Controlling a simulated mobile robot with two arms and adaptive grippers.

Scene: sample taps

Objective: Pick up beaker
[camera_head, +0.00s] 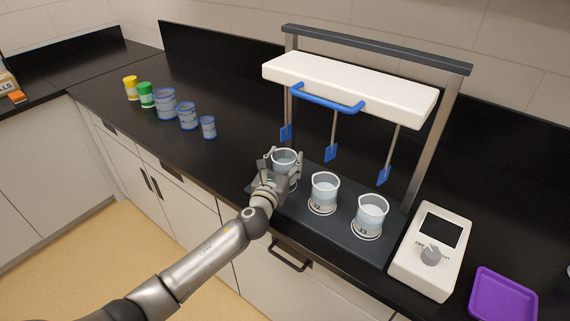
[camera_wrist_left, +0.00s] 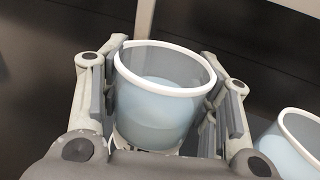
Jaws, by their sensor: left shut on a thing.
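Three clear beakers with white rims and pale blue liquid stand in a row on the dark base of a stirring stand. My left gripper (camera_head: 284,166) is shut on the leftmost beaker (camera_head: 285,157), with a finger on each side of it. In the left wrist view the held beaker (camera_wrist_left: 160,95) sits upright between the gripper's fingers (camera_wrist_left: 163,100). I cannot tell whether it is lifted off the base. The middle beaker (camera_head: 324,192) and the right beaker (camera_head: 370,216) stand apart from the gripper. My right gripper is not in view.
The stand's white head (camera_head: 350,85) with a blue handle (camera_head: 327,98) and blue paddles (camera_head: 331,152) hangs above the beakers. A control box (camera_head: 431,250) and purple tray (camera_head: 502,297) are at right. Blue-striped containers (camera_head: 165,104) and yellow and green jars (camera_head: 146,95) stand at left.

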